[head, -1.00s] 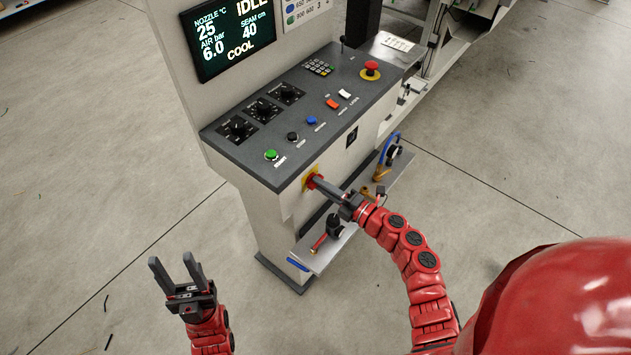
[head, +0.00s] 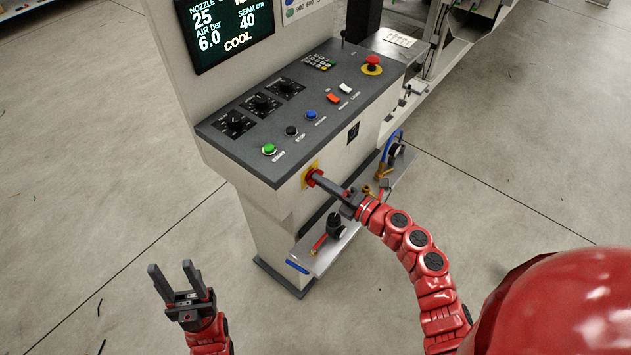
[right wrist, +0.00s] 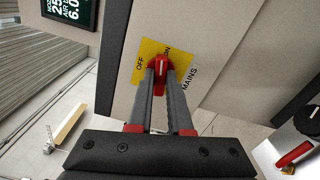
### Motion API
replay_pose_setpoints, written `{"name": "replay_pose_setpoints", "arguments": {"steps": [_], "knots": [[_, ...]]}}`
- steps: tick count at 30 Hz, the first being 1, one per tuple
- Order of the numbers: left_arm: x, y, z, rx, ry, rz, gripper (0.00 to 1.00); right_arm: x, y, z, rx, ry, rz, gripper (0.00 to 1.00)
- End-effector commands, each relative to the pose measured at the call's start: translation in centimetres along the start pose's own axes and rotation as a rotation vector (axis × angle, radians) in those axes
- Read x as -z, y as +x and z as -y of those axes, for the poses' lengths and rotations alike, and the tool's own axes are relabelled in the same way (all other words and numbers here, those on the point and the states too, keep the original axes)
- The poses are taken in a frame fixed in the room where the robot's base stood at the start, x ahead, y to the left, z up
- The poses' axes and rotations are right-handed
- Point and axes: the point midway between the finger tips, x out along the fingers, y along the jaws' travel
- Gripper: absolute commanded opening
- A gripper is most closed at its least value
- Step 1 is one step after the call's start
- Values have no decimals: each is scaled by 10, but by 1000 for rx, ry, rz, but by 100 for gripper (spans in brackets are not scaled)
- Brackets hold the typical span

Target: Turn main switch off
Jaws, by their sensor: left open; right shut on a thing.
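The main switch is a red rotary knob (right wrist: 159,62) on a yellow plate (right wrist: 149,48) marked OFF, ON and MAINS in the right wrist view. In the head view its yellow plate (head: 308,170) is on the front of the console, below the sloped panel. My right gripper (head: 318,178) is shut on the knob, one finger on each side. The fingers hide part of the knob, and I cannot tell exactly which label it points at. My left gripper (head: 170,267) is open and empty, low at the left, away from the console.
The sloped panel (head: 270,108) holds dials, coloured buttons and a red emergency stop (head: 372,64). The screen (head: 227,28) reads COOL. A shelf (head: 324,258) with a torch and fittings juts out below the switch.

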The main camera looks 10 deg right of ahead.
Motion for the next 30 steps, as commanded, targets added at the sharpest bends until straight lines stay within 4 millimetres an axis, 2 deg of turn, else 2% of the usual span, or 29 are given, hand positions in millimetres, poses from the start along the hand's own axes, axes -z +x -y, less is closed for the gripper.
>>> {"name": "replay_pose_setpoints", "arguments": {"steps": [3,30], "knots": [[-2,-10,0,0,0,0,50,0,-1,5,3,-33,2,0],[-10,-58,-3,0,0,0,50,1,0,4,2,-298,1,0]]}}
